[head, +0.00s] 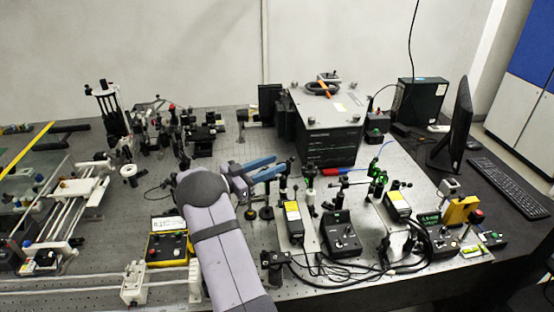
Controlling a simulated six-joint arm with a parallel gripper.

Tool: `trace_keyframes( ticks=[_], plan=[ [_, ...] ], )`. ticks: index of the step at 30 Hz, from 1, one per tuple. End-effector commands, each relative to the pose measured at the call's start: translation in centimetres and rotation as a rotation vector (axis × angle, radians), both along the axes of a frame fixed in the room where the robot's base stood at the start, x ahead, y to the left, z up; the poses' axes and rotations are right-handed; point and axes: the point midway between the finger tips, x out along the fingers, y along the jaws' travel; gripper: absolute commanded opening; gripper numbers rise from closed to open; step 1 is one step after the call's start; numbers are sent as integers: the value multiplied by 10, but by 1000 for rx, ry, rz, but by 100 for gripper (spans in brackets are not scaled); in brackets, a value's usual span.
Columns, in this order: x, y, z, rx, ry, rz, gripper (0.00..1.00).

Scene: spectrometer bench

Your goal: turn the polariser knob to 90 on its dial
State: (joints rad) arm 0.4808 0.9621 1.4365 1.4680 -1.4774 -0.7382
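My gripper (281,163) has two blue fingers that reach to the right over the middle of the bench. The fingers are apart, with a gap between them, and I see nothing held in it. A dark post-mounted optic (283,187) stands close by the fingertips; whether they touch it I cannot tell. I cannot make out the polariser knob or its dial markings at this size, so I cannot tell where it points. My arm covers part of the bench in front.
A large black-sided box (332,143) stands behind the gripper. Control boxes with cables, such as a black one (342,236), stand to the right. A yellow meter box (167,246) is left of my arm. A monitor (461,122) and keyboard (507,185) are far right.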

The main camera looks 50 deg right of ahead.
Motion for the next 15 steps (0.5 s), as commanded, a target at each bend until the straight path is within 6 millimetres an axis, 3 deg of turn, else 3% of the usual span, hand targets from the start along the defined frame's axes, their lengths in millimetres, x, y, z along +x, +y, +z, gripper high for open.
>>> trace_keyframes(
  ticks=[6,15],
  plan=[
    [-6,-17,1,0,0,0,33],
    [-7,-19,0,0,0,1,33]
  ],
)
